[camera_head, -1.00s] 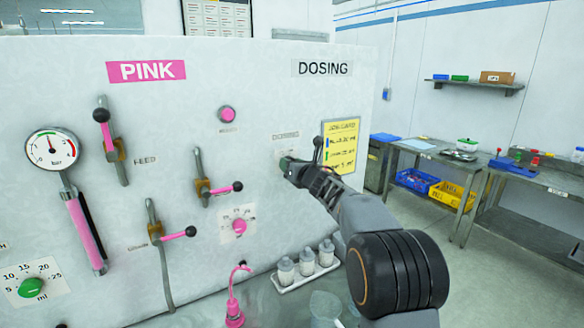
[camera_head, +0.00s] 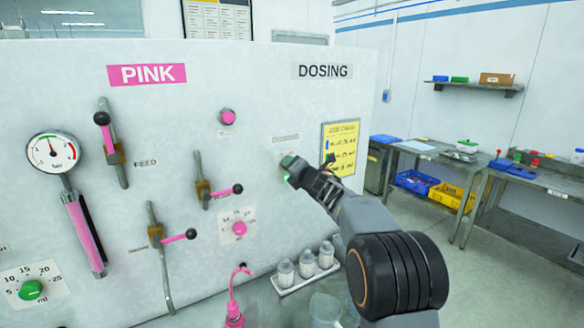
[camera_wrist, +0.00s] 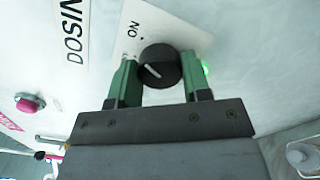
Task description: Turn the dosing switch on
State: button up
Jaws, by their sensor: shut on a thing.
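The dosing switch (camera_wrist: 160,66) is a round black knob with a white mark on its face, on a pale plate with an "ON" label. In the wrist view my gripper (camera_wrist: 160,78) has its green fingers on either side of the knob, shut on it. In the head view my gripper (camera_head: 290,168) is at the panel below the DOSING sign (camera_head: 323,70) and hides the knob.
The panel (camera_head: 270,110) also carries pink-handled levers, a gauge (camera_head: 52,152), a pink button (camera_head: 227,117) and a yellow card (camera_head: 340,148). White bottles in a tray (camera_head: 308,268) stand below my arm. Work tables (camera_head: 430,150) stand at the right.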

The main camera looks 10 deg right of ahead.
jog(key=shift+m, duration=0.3)
dwell(0.4)
jog(key=o, duration=0.9)
jog(key=shift+o, duration=0.2)
jog(key=b+v, duration=0.4)
jog(key=v, duration=1)
jog(key=shift+w, duration=0.1)
